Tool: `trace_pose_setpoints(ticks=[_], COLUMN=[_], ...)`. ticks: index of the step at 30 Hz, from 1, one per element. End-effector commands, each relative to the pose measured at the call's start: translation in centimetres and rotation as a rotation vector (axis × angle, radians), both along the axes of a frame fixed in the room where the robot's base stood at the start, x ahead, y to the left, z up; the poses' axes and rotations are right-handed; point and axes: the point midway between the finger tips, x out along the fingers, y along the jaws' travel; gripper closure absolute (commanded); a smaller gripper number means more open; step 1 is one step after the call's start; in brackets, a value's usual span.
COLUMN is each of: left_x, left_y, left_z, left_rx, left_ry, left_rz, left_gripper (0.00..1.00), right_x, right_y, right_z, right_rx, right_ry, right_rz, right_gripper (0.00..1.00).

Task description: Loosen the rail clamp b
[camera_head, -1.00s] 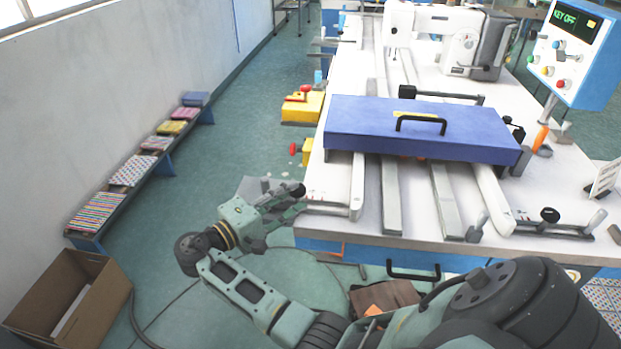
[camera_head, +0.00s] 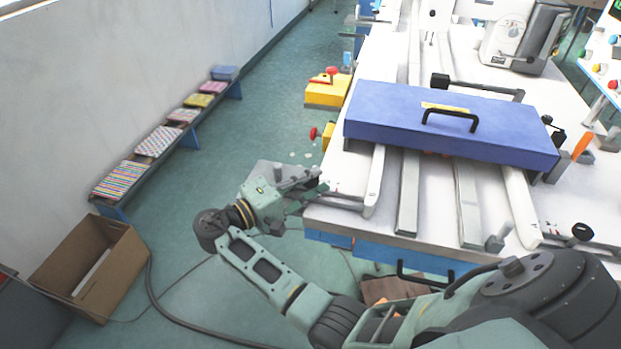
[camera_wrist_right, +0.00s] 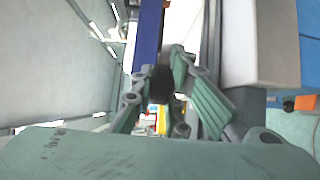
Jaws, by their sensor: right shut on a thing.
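My right gripper (camera_head: 308,190) is at the front left corner of the white table, at the outer end of a rail clamp's metal bar (camera_head: 345,200). In the right wrist view, its green-grey fingers (camera_wrist_right: 163,92) are shut on a black knob (camera_wrist_right: 161,78). The fingers hide most of this knob in the head view. Another clamp with a black knob (camera_head: 582,231) is at the front right of the table, and a black-ended one (camera_head: 440,81) lies behind the blue box. I cannot read which clamp is b. My left gripper is not in view.
A blue box with a black handle (camera_head: 400,115) lies across the rails (camera_head: 408,200). Yellow blocks with red knobs (camera_head: 328,92) stick out from the table's left edge. A low bench (camera_head: 150,150) and an open cardboard box (camera_head: 95,265) stand left. The floor between is mostly clear.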

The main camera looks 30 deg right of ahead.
Motion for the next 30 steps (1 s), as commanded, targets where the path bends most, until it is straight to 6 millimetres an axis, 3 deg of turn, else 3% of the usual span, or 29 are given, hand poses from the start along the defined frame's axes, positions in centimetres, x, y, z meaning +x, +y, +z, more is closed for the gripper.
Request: trace_pose_setpoints(ticks=[6,14,30], left_x=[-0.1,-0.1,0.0], left_y=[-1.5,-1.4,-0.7], left_z=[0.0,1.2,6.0], left_rx=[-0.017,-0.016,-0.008], left_ry=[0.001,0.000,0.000], left_rz=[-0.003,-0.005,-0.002], left_gripper=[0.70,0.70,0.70], right_x=[0.1,0.0,-0.1], right_y=[-0.1,-0.1,-0.2], right_z=[0.2,0.5,0.8], right_rx=[-0.003,-0.004,-0.008], right_ry=[-0.003,-0.003,-0.005], right_rz=[0.001,0.056,0.488], right_gripper=[1.00,1.00,1.00])
